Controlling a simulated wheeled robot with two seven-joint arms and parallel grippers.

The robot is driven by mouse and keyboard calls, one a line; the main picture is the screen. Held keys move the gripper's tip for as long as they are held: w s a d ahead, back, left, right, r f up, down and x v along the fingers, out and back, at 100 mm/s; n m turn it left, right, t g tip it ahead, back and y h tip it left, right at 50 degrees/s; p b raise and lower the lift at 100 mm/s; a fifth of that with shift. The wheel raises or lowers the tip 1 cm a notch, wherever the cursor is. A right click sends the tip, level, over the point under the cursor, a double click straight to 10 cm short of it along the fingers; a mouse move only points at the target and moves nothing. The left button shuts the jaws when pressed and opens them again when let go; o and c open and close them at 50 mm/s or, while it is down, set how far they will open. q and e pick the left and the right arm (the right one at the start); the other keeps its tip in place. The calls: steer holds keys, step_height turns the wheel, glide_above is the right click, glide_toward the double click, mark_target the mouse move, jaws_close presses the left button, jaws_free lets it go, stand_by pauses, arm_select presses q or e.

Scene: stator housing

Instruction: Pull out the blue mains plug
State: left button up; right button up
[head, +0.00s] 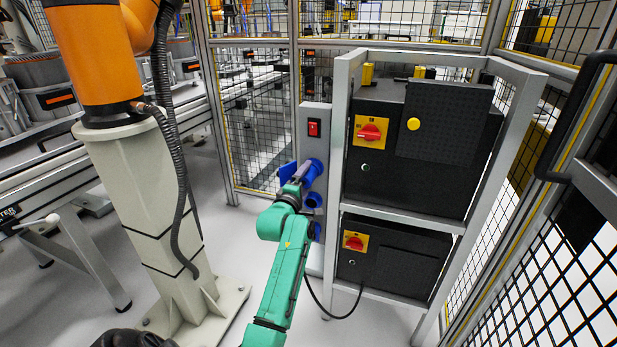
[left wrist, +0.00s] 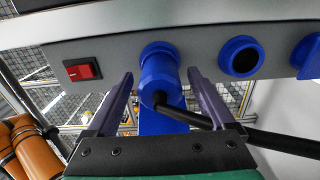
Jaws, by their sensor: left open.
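The blue mains plug (left wrist: 158,76) sits in a socket on the grey panel (left wrist: 205,48), with a black cable (left wrist: 185,113) running out of its back. In the head view the plug (head: 314,166) is partly hidden by my left gripper (head: 301,172). In the left wrist view my left gripper (left wrist: 157,85) is open, with one finger on each side of the plug. Gaps show between the fingers and the plug. My right gripper is in neither view.
A red switch (head: 314,128) is above the plug, with another blue socket (head: 313,200) below. A black cabinet (head: 410,150) in a grey frame stands right of the panel. An orange robot arm (head: 95,50) on a pale pedestal (head: 150,210) stands left.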

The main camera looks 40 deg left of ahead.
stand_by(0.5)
arm_select(q)
steer(key=shift+p, duration=0.35)
steer(key=shift+p, duration=0.45)
jaws_close()
stand_by(0.4)
steer(key=shift+s, duration=0.1)
